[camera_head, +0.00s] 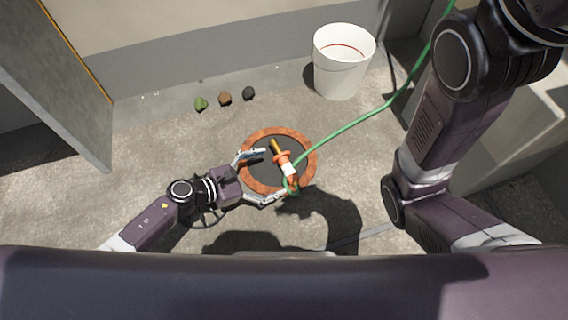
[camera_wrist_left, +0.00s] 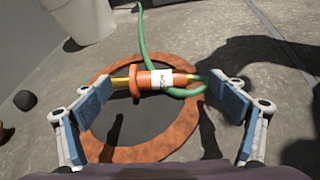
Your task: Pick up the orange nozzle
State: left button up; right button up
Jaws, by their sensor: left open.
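The orange nozzle (camera_head: 284,160) has a brass tip, a white label and a green hose (camera_head: 365,117) at its rear end. It lies over a dark round disc with an orange-brown rim (camera_head: 306,176). My left gripper (camera_head: 277,174) is open around or just above the nozzle. In the left wrist view the nozzle (camera_wrist_left: 148,79) lies crosswise between the two blue-padded fingers of the left gripper (camera_wrist_left: 167,106), apart from both pads or nearly so. My right arm shows at the right of the head view, but its gripper is out of view.
A white bucket (camera_head: 339,78) stands at the back, right of centre. A green lump (camera_head: 201,104), a brown lump (camera_head: 225,98) and a dark lump (camera_head: 249,93) lie in a row on the concrete floor. A grey panel (camera_head: 55,85) stands at the left. The hose runs up to the right.

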aim_at(284, 171)
pick_arm(q)
jog(key=b+x, duration=0.1)
jog(key=x, duration=0.1)
jog(key=b+x, duration=0.1)
jog(key=x, duration=0.1)
jog(key=shift+w+d+f+b, duration=0.15)
jog(key=shift+w+f+b, duration=0.1)
jog(key=shift+f+b, duration=0.15)
jog(key=shift+w+d, duration=0.2)
jog(key=shift+d, duration=0.1)
jog(key=c, duration=1.2)
jog(key=shift+c, duration=0.8)
jog(key=shift+r, duration=0.1)
